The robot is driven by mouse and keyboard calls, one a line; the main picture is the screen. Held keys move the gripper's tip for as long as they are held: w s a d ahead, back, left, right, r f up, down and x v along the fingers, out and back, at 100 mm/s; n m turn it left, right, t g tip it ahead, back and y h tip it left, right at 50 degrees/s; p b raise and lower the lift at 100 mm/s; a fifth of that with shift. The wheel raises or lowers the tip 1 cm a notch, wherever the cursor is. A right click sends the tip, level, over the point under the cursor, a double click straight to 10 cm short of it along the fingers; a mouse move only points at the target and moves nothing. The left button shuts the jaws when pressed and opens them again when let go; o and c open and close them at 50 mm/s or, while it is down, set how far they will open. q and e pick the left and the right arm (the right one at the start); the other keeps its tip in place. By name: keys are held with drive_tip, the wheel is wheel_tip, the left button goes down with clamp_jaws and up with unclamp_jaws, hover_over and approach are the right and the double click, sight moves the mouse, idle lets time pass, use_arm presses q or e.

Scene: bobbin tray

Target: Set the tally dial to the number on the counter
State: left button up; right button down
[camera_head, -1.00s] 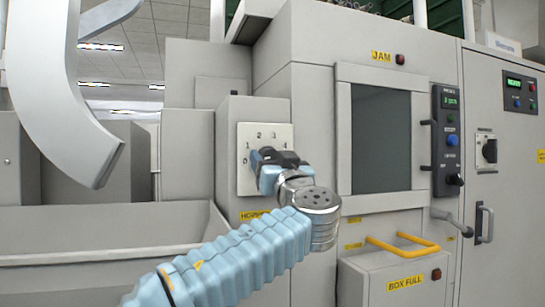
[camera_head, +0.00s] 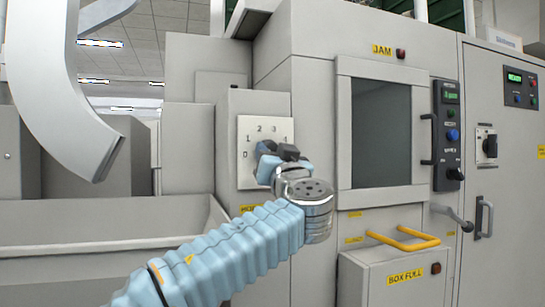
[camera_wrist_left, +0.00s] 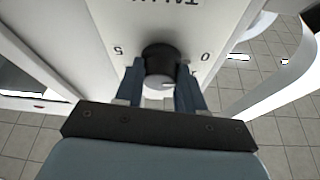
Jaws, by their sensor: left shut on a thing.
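The tally dial is a dark round knob (camera_wrist_left: 158,55) on a pale plate, clear in the left wrist view. The plate's digits 0 and 5 show upside down on either side of it, and a light mark shows on the knob's face. Which number it points at I cannot tell. My left gripper (camera_wrist_left: 160,84) is shut on the knob, one finger on each side. In the head view the left gripper (camera_head: 272,168) hides the knob in front of the numbered plate (camera_head: 250,176). Small green displays (camera_head: 451,97) (camera_head: 514,77) show at the right; their text is too small to read surely.
A grey cabinet with a dark window (camera_head: 381,135) stands right of the plate. A yellow handle (camera_head: 402,241) sticks out below it, with a grey door handle (camera_head: 483,216) farther right. A curved white chute (camera_head: 60,95) hangs at the left above an open grey bin (camera_head: 100,245).

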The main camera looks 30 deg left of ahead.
use_arm(q)
drive_tip(key=m+h, duration=0.2)
drive_tip(key=m, duration=0.6)
drive_tip(key=m+g+h, duration=0.1)
drive_tip(key=m+h, duration=0.2)
drive_tip(key=m, duration=0.5)
drive_tip(key=m+g+h+p, duration=0.1)
drive_tip(key=m+h, duration=0.2)
drive_tip(key=m, duration=0.6)
drive_tip(key=shift+s+a+r, duration=0.1)
drive_tip(key=shift+s+r, duration=0.05)
drive_tip(key=shift+r, duration=0.25)
drive_tip(key=o, duration=1)
drive_tip(key=shift+o, duration=0.2)
